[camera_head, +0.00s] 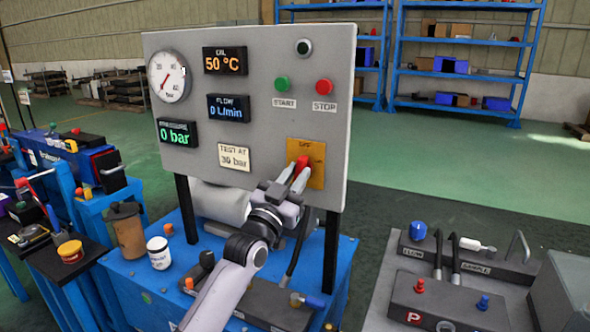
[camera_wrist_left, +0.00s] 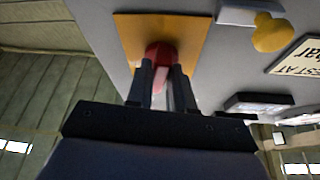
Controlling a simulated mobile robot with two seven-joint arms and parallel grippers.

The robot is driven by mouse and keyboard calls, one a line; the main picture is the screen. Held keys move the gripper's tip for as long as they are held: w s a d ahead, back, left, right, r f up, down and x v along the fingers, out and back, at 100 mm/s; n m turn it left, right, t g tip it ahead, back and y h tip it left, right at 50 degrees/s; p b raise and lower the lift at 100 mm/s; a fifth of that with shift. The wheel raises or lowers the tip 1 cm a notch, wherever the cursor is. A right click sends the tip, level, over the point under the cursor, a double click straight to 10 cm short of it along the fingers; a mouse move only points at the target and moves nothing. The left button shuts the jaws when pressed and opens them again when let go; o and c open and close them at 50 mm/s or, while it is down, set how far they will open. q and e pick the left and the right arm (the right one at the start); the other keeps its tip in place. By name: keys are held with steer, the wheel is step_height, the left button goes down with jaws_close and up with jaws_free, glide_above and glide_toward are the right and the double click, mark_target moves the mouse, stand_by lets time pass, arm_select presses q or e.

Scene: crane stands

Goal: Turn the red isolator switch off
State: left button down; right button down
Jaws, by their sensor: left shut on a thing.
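The red isolator switch (camera_head: 302,162) sits on a yellow plate (camera_head: 318,160) at the lower right of the grey control panel (camera_head: 240,40). My left gripper (camera_head: 296,174) reaches up to it from below, with its fingers on both sides of the red handle. In the left wrist view the red switch (camera_wrist_left: 160,55) shows between the two dark fingers (camera_wrist_left: 160,85), against the yellow plate (camera_wrist_left: 188,40). The left gripper is shut on the handle. The fingers hide part of the handle, so its exact angle is hard to tell. My right gripper is not in view.
The panel carries a pressure gauge (camera_head: 168,76), a green start button (camera_head: 281,84), a red stop button (camera_head: 323,87) and displays. A white jar (camera_head: 158,253) and a brown container (camera_head: 127,232) stand on the blue bench below. A grey block with fittings (camera_head: 450,300) is at right.

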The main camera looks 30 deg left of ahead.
arm_select(q)
steer(key=shift+n+y+p, duration=0.3)
steer(key=shift+n+y, duration=0.1)
steer(key=shift+n, duration=0.5)
steer(key=shift+n+y, duration=0.4)
steer(key=shift+n, duration=0.2)
steer(key=c, duration=1.1)
jaws_free()
steer(key=shift+v, duration=3.6)
steer(key=shift+d+f, duration=0.1)
steer(key=s+d+f+m+g+h+p, duration=0.1)
steer(key=s+d+f+g, duration=0.2)
steer(key=f, duration=0.5)
steer(key=s+d+f+m+g+h+p, duration=0.15)
steer(key=s+f, duration=0.25)
steer(key=f, duration=0.4)
steer(key=s+d+f+g, duration=0.1)
steer(key=s+f+g, duration=0.1)
steer(key=s+f, duration=0.2)
steer(key=s+d+f+g, duration=0.2)
steer(key=s+f, duration=0.3)
steer(key=s, duration=0.3)
steer(key=s+d+f+g+h+p, duration=0.1)
steer(key=s+d+f+g, duration=0.1)
steer(key=s+f, duration=0.3)
steer(key=shift+s+f+m+g, duration=0.15)
steer(key=shift+s+m+g, duration=0.1)
steer(key=shift+s+g, duration=0.5)
